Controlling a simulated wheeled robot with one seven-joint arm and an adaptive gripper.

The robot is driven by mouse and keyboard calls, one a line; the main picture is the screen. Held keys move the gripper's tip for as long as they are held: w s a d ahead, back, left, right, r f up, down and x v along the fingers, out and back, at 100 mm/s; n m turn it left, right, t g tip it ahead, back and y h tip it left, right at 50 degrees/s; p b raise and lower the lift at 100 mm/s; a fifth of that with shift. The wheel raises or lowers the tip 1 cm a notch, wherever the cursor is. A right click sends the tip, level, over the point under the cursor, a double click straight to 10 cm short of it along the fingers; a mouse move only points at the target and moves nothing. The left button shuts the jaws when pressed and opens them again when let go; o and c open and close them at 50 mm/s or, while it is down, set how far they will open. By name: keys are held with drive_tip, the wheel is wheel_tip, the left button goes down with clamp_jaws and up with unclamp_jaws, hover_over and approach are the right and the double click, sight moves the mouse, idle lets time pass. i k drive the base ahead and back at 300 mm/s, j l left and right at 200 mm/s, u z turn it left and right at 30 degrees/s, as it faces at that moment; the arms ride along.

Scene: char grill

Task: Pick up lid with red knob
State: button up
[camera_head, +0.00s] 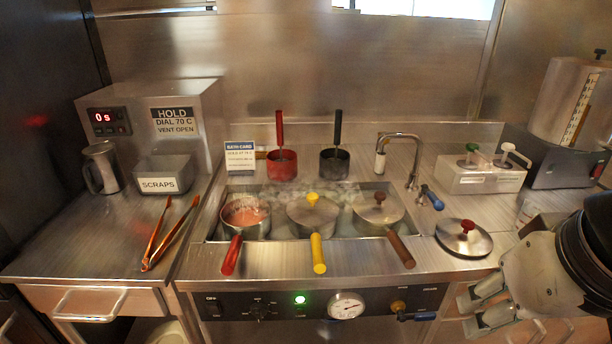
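The lid with the red knob (464,241) lies flat on the steel counter, right of the water bath. It is a round metal disc with the red knob (468,226) upright at its middle. My gripper (466,314) is at the lower right, in front of and below the lid, apart from it. Its two pale fingers are spread with a gap between them, and nothing shows between them.
The open pan with a red handle (231,256), the yellow-knobbed pan (318,254) and the brown-knobbed pan (399,248) sit in the bath. A faucet (412,165) stands behind the lid. A pump dispenser (483,178) is at back right. Tongs (169,234) lie left.

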sight(462, 236)
drive_tip(key=i+l, duration=0.15)
drive_tip(key=l, duration=0.15)
drive_tip(key=i+l, duration=0.15)
drive_tip(key=l, duration=0.2)
drive_tip(key=i+l+u, duration=0.1)
drive_tip(key=i+l, duration=0.2)
drive_tip(key=l, duration=0.35)
